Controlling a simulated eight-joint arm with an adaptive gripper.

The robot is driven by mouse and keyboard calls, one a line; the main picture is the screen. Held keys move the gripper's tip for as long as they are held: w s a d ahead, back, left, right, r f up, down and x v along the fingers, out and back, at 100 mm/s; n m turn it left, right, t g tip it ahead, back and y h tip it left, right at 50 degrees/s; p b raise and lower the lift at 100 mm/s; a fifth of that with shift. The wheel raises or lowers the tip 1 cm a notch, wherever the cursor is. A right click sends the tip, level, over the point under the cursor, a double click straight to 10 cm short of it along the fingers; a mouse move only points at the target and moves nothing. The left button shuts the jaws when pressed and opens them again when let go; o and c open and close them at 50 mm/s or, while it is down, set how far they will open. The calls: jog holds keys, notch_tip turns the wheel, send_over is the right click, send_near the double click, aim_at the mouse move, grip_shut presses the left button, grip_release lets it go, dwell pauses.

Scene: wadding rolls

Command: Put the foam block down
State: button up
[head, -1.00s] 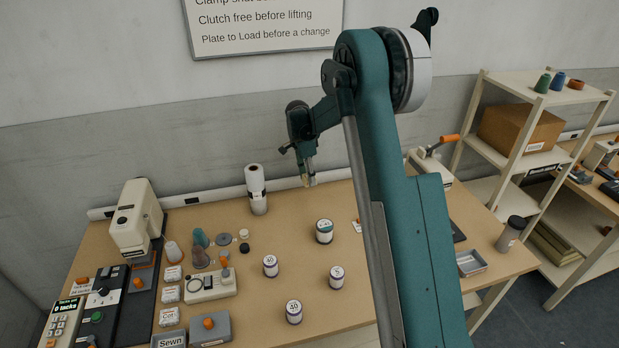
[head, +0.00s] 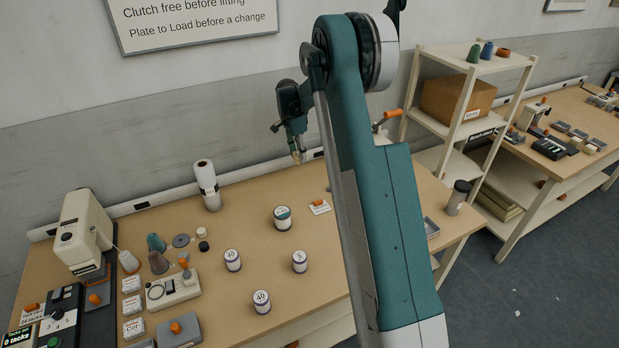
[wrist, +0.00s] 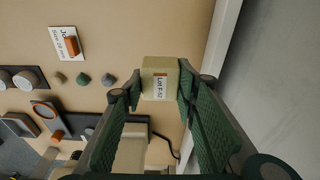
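The foam block (wrist: 160,82) is a pale yellow-beige block with a white label, seen at the middle of the wrist view. It sits between the two green ribbed fingers of my gripper (wrist: 158,90), which are closed against its sides. In the head view my gripper (head: 297,157) points down near the back of the table (head: 335,235), toward the wall. The block shows there only as a small pale patch at the fingertips. It appears to be above the tabletop; its underside is hidden.
A white card with an orange piece (head: 319,204) lies on the table; the wrist view also shows it (wrist: 66,44). Labelled rolls (head: 283,217) stand in front of my gripper. A white upright roll (head: 207,184) stands left. A shelf (head: 470,55) stands right.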

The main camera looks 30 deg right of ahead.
send_over(311, 176)
jog(key=shift+a, duration=0.2)
jog(key=shift+f+b, duration=0.35)
jog(key=shift+f, duration=2.75)
jog(key=shift+f, duration=1.9)
jog(key=shift+f, duration=0.1)
jog(key=shift+o, duration=1)
jog(key=shift+b, duration=0.3)
jog(key=o, duration=0.5)
jog(key=shift+c, duration=0.2)
